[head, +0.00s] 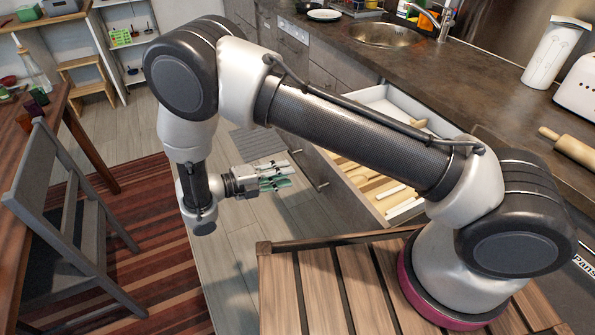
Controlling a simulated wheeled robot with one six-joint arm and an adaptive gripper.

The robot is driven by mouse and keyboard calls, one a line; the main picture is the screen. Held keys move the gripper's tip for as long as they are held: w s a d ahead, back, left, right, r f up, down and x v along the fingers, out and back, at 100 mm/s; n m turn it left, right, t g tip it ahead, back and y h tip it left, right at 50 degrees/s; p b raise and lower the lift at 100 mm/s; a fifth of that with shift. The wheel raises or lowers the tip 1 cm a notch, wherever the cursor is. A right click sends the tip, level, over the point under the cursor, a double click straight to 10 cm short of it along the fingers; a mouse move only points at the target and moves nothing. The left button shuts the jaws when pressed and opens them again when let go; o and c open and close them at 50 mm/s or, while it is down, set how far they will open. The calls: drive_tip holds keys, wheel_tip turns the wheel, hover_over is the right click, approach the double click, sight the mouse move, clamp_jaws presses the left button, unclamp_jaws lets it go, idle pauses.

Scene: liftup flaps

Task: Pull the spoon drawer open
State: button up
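A kitchen drawer (400,103) in the counter on the right stands pulled out, with pale wooden utensils (371,185) inside. My arm crosses in front of it and hides much of its middle. I cannot tell for sure whether this is the spoon drawer. My gripper (288,174) is left of the drawer, above the grey floor, pointing right toward the cabinet fronts. Its fingers look apart, with nothing seen between them. It appears clear of the drawer, and no handle is in its grasp.
The dark countertop (480,90) carries a sink (385,35), a rolling pin (572,147), a paper roll (553,55) and a toaster (577,90). A grey chair (75,235) and wooden table (60,105) stand at left. Open floor lies between the chair and cabinets.

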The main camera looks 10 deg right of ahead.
drive_tip(key=v, duration=0.5)
idle(0.4)
drive_tip(key=s+d+m+g+y, duration=0.2)
drive_tip(key=s+d+m+g, duration=0.25)
drive_tip(key=m, duration=0.75)
drive_tip(key=s+d+r+m+g+y, duration=0.25)
drive_tip(key=d+r+m+y, duration=0.65)
drive_tip(key=d+r+m, duration=0.75)
drive_tip(key=s+d+r+m+t+y, duration=0.2)
drive_tip(key=s+d+r+m+t, duration=0.1)
drive_tip(key=d+r, duration=0.5)
drive_tip(key=s+d+r+m+t+y, duration=0.1)
drive_tip(key=s+d+r+m+t, duration=0.2)
drive_tip(key=s+d+r+m, duration=0.3)
wheel_tip(320, 180, up, 3)
drive_tip(key=d+m, duration=0.2)
drive_tip(key=shift+d+r+y, duration=0.2)
drive_tip(key=shift+d+y, duration=0.15)
drive_tip(key=shift+y, duration=0.05)
